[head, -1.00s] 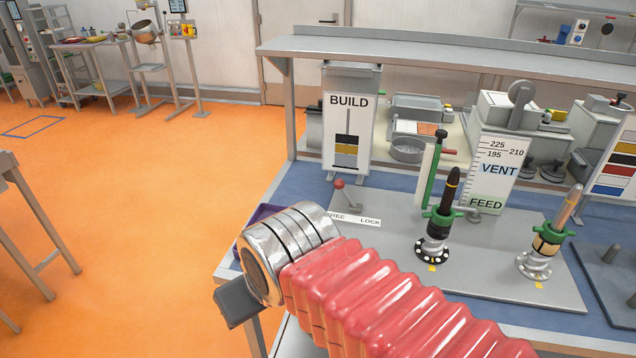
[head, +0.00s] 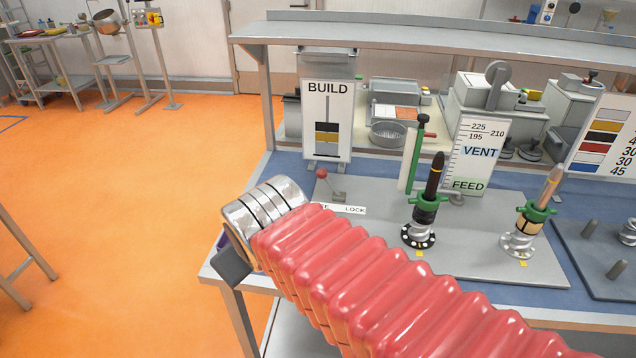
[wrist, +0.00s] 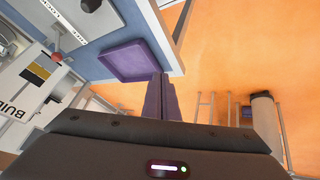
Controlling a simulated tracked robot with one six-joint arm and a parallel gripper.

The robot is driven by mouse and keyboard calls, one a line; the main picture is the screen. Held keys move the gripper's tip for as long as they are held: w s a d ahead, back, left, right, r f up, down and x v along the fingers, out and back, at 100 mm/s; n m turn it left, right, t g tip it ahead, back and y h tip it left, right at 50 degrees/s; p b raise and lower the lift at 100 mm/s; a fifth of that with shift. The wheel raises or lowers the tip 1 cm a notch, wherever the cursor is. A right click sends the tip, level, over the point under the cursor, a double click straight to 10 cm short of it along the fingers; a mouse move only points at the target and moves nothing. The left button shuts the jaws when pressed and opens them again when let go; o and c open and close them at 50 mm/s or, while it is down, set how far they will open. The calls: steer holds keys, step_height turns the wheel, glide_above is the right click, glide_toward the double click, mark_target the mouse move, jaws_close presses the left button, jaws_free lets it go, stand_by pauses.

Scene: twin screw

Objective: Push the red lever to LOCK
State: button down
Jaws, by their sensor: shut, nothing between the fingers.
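The red lever (head: 322,174) has a red ball knob on a short stem above a grey base on the bench plate. The stem leans left, away from the LOCK end of the white label (head: 350,210). The label's left end is mostly hidden by my arm. The lever also shows in the wrist view (wrist: 57,57), at the upper left. My gripper (wrist: 160,82) is shut and empty, its dark fingers together. In the head view my wrist hides the fingers.
The BUILD board (head: 327,120) stands behind the lever. A green post (head: 414,160) and two green-collared fittings (head: 424,213) (head: 528,225) stand to the right. A shelf (head: 440,32) spans the back. Open orange floor (head: 120,200) lies left of the bench.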

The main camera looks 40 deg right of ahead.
steer(key=w+d+n+t+h, duration=0.2)
steer(key=w+d+n, duration=0.25)
steer(key=d, duration=0.55)
steer(key=w+d+n+t+h, duration=0.15)
steer(key=w+d+n, duration=0.3)
steer(key=d, duration=0.55)
steer(key=d+f+n+t+y, duration=0.2)
steer(key=d+f+n, duration=0.4)
steer(key=n, duration=0.5)
steer(key=shift+s+f+y, duration=0.35)
steer(key=shift+s+f, duration=0.05)
steer(key=shift+f, duration=0.1)
